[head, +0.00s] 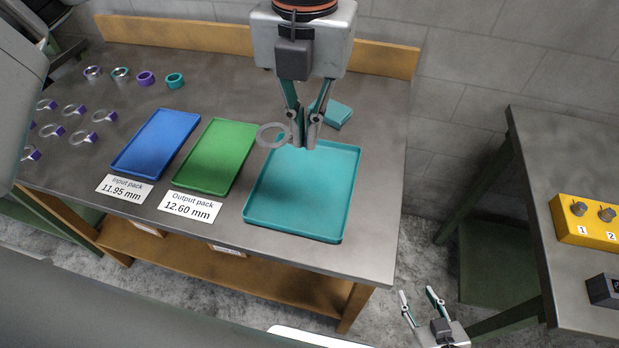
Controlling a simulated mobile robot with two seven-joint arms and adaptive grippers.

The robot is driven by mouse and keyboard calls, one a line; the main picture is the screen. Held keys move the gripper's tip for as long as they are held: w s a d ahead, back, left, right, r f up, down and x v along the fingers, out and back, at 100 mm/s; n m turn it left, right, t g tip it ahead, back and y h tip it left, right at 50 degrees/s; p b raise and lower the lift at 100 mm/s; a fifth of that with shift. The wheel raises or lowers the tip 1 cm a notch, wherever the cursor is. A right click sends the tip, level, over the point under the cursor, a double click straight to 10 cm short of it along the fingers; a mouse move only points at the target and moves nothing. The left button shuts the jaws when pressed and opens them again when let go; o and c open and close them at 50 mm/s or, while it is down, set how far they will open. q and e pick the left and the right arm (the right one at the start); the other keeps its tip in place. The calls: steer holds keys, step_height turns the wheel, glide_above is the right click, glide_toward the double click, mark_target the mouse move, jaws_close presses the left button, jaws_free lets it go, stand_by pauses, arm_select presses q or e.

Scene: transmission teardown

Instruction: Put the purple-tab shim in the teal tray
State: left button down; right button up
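My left gripper (305,143) is above the back part of the teal tray (294,230). Its fingers are close together on a shim, whose grey ring (271,135) sticks out to the left. The shim's tab is hidden between the fingers, so I cannot see its colour. The tray is empty where it shows. My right gripper (418,293) is low at the bottom of the view, in front of the table's right end, open and empty.
Several purple-tab shims (81,138) lie at the left, with several small rings (146,78) behind them. A blue tray (157,142) and a green tray (216,157) stand beside the teal one. A teal block (338,115) lies behind it. A yellow box (590,224) is on another table.

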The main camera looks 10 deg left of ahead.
mark_target(306, 214)
arm_select(q)
step_height(306, 214, down, 19)
steer(key=shift+s+r, duration=0.1)
stand_by(0.4)
steer(key=shift+f, duration=0.2)
steer(key=c, duration=2.3)
jaws_free()
steer(key=shift+r, duration=6.2)
